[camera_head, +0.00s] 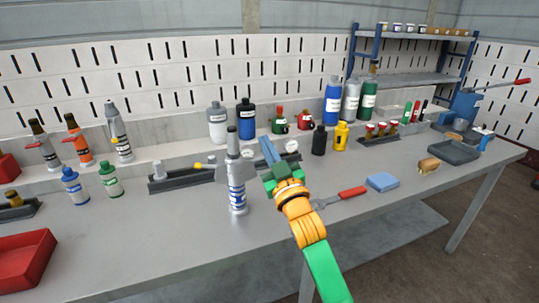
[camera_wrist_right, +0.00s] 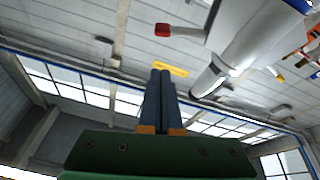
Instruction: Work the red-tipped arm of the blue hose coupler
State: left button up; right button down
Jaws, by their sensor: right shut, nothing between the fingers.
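The hose coupler (camera_head: 236,172) stands upright near the front middle of the bench. It is silver-grey with a dark top and a blue band low down. In the wrist view it shows large at upper right (camera_wrist_right: 248,42), upside down, with blue at the corner. Its red-tipped arm (camera_wrist_right: 163,30) sticks out sideways there; I cannot make out the red tip in the head view. My right gripper (camera_head: 267,148) is shut and empty, just right of the coupler, apart from it as far as I can see. Its fingers (camera_wrist_right: 161,80) are together. My left gripper is out of view.
A red-handled wrench (camera_head: 345,193) and a blue block (camera_head: 382,181) lie right of my right arm. A dark rail (camera_head: 180,180) and several bottles stand behind and left. A blue device with a red-tipped lever (camera_head: 466,106) stands at far right.

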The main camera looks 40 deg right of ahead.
aim_at(260, 158)
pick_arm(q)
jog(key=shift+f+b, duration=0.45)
pick_arm(e)
jog(key=shift+w+d+f, duration=0.1)
jog(key=shift+d+f, duration=0.1)
jog(key=shift+f, duration=0.4)
jog(key=shift+w+d+f, duration=0.1)
jog(key=shift+d+f, duration=0.05)
jog(key=shift+f, duration=0.5)
jog(key=shift+w+d+f, duration=0.1)
jog(key=shift+d+f, duration=0.1)
jog(key=shift+f, duration=0.4)
